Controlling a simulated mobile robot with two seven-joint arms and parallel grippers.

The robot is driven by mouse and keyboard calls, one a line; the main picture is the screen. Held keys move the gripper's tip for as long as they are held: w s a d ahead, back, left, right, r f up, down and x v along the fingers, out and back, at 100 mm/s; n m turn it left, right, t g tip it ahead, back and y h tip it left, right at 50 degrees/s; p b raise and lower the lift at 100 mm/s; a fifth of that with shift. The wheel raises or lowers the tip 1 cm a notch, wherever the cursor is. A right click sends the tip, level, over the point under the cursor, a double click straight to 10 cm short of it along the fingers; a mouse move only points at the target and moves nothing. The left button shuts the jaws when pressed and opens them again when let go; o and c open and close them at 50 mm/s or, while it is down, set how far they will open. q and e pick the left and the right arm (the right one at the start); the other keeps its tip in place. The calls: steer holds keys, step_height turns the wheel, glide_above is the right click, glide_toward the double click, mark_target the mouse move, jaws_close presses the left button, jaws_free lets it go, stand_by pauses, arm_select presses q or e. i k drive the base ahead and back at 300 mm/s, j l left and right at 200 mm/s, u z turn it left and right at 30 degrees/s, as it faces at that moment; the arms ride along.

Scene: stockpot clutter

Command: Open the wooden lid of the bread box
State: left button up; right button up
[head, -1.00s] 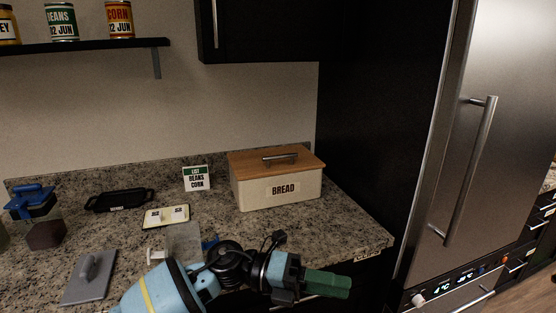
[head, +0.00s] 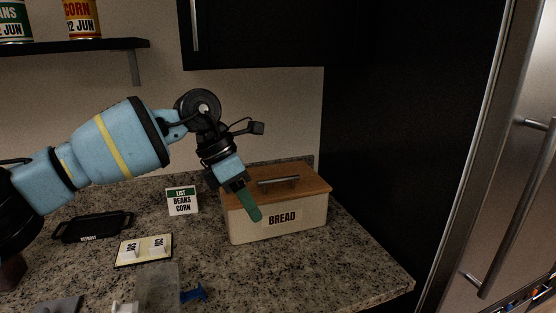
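The bread box (head: 305,217) is cream with a BREAD label and stands on the granite counter near its right end. Its wooden lid (head: 312,182) lies flat on top and is closed, with a metal bar handle (head: 278,181) along it. My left gripper (head: 254,214) has green fingers pointing down, in front of the left end of the box and lid in the picture. It appears empty. The fingers overlap from this side, so I cannot tell whether they are apart or touch the box. My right gripper is not in view.
A list card (head: 182,201) stands left of the box. A black tray (head: 92,227), a card with two labels (head: 144,249) and a translucent container (head: 157,289) are further left. The counter (head: 345,265) is clear in front and right. A fridge stands at right.

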mark_target(269, 183)
steer(key=i, duration=0.9)
